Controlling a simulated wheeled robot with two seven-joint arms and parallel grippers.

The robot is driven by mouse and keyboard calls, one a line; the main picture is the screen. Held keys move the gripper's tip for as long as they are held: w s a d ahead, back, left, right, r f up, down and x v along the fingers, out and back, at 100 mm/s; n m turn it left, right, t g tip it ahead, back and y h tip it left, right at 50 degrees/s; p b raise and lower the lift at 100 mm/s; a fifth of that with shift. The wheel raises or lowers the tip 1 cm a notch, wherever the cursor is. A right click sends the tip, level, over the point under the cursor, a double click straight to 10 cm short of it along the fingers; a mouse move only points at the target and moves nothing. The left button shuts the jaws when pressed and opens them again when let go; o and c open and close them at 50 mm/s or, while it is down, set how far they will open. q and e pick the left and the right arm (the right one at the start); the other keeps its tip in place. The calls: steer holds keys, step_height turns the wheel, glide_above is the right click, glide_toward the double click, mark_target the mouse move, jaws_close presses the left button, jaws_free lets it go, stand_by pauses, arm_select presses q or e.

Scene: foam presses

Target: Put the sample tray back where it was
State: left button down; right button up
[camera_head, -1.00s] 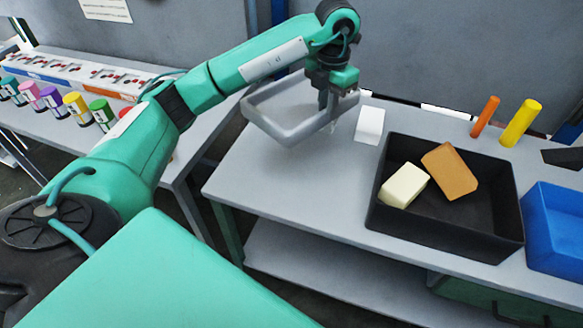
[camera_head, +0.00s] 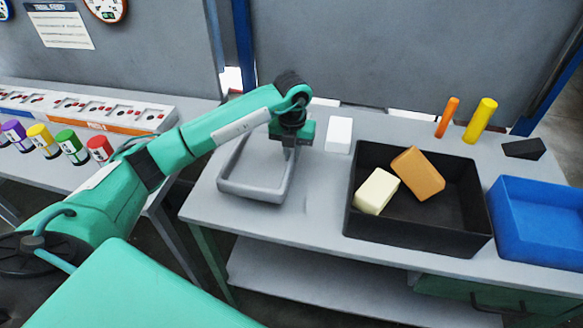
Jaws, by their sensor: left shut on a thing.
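The sample tray (camera_head: 252,190) is a shallow grey tray with a raised rim. It is at the left end of the grey table, level and on or very close to the tabletop; I cannot tell if it touches. My left gripper (camera_head: 289,153) is over the tray's right side, pointing down and shut on its rim. The gripper and arm hide part of the tray's far side. My right gripper is not in view.
A black bin (camera_head: 420,224) holds a cream block (camera_head: 376,191) and an orange-brown block (camera_head: 418,173). A blue bin (camera_head: 540,225) is at right. Orange (camera_head: 447,117) and yellow (camera_head: 480,120) cylinders stand at the back. Coloured canisters (camera_head: 43,140) line the left bench.

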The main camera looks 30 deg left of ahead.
arm_select(q)
step_height(320, 180, down, 4)
steer(key=shift+r+p, duration=0.1)
steer(key=shift+p, duration=0.25)
step_height(320, 180, down, 4)
steer(key=shift+r+p, duration=0.1)
steer(key=shift+p, duration=0.45)
steer(key=c, duration=1.4)
jaws_free()
steer(key=shift+c, duration=0.2)
